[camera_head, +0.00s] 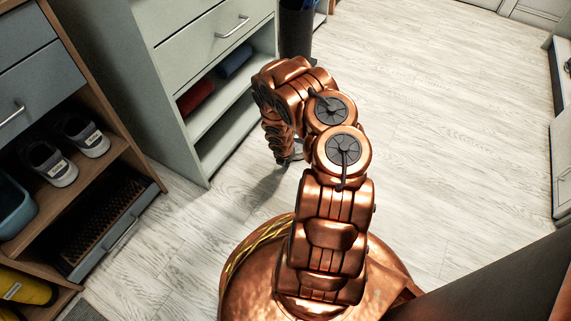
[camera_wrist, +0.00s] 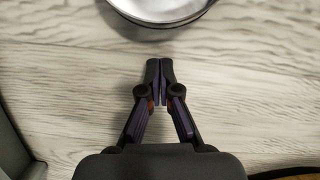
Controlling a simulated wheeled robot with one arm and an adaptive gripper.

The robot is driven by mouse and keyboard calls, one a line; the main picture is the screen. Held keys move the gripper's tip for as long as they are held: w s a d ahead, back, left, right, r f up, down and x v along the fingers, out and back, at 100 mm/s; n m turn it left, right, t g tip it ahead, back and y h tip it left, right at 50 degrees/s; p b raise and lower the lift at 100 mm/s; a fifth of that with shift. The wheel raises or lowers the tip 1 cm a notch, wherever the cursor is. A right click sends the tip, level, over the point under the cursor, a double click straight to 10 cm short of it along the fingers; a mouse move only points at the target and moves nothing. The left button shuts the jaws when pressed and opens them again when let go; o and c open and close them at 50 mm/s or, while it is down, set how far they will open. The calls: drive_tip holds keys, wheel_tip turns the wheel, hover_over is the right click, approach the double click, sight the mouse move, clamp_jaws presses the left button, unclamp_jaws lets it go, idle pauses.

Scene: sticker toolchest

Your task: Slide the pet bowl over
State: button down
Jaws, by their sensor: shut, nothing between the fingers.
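The pet bowl (camera_wrist: 160,12) is a round, shiny metal bowl on the floor, cut off by the top edge of the wrist view. In the head view, a small shiny piece at the end of my arm may be its rim; most of that spot is hidden by the arm. My gripper (camera_wrist: 160,66) points down at the floor with its two dark fingertips together and nothing between them. In the wrist view, the fingertips sit just below the bowl's near rim, with a narrow gap of floor showing between.
A grey-green cabinet (camera_head: 180,95) with open shelves stands left of my arm. A wooden shoe rack (camera_head: 125,165) with sneakers (camera_head: 88,138) is at far left. A dark bin (camera_head: 297,30) stands behind. The pale wood floor (camera_head: 460,120) to the right is clear.

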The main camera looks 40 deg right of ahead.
sight(299, 156)
drive_tip(key=shift+w+d, duration=0.6)
drive_tip(key=shift+d, duration=0.7)
drive_tip(key=shift+w+r, duration=0.1)
